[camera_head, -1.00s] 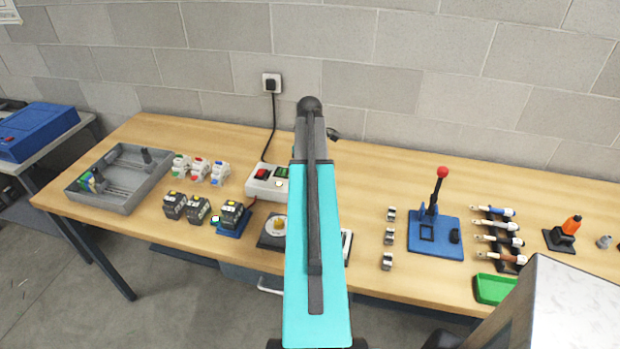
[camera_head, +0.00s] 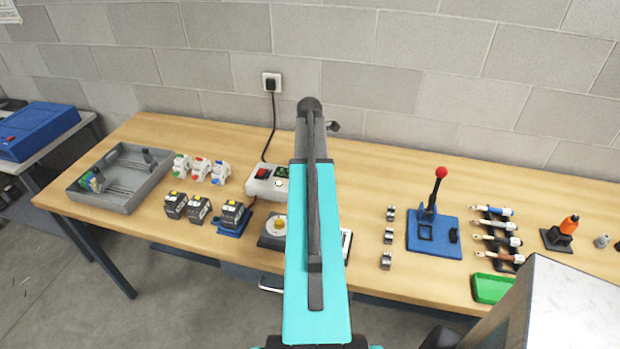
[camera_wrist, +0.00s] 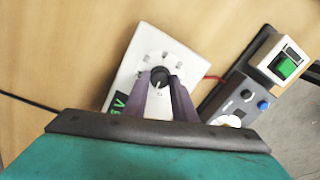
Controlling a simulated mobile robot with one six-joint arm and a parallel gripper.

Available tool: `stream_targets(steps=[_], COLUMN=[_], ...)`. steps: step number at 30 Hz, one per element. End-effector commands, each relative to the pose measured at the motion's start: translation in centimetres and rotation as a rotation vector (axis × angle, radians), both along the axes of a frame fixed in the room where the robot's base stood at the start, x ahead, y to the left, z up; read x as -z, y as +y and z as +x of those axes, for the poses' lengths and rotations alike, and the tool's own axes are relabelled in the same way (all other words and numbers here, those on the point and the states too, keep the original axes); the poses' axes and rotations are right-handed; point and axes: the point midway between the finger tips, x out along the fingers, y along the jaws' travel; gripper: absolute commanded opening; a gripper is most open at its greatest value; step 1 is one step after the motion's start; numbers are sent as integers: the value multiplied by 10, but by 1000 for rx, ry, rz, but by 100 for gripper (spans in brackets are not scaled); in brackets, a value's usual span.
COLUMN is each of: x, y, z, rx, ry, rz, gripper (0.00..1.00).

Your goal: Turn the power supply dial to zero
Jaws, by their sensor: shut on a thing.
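The power supply is a white box (camera_head: 264,188) with a red switch and a dark display, partly hidden behind my arm in the head view. In the wrist view the power supply (camera_wrist: 183,48) shows its face with marks around a black dial (camera_wrist: 159,76) and a green-lit display at the lower left. A pale pointer line shows on the dial. My gripper (camera_wrist: 160,84) has its two fingers on either side of the dial, shut on it. In the head view my arm hides the gripper and the dial.
A grey tray (camera_head: 120,195), several relay blocks (camera_head: 198,209) and a blue lever press (camera_head: 434,240) stand on the wooden bench (camera_head: 370,190). A wall socket (camera_head: 271,82) feeds the black cable.

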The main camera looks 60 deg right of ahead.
Motion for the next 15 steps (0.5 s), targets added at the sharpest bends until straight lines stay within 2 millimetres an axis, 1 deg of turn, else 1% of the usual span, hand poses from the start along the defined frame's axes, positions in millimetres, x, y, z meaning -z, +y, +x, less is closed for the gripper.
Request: stream_targets(steps=[15], x=[0], y=[0], z=[0], rx=[-348], ry=[0], rz=[1], gripper=[12])
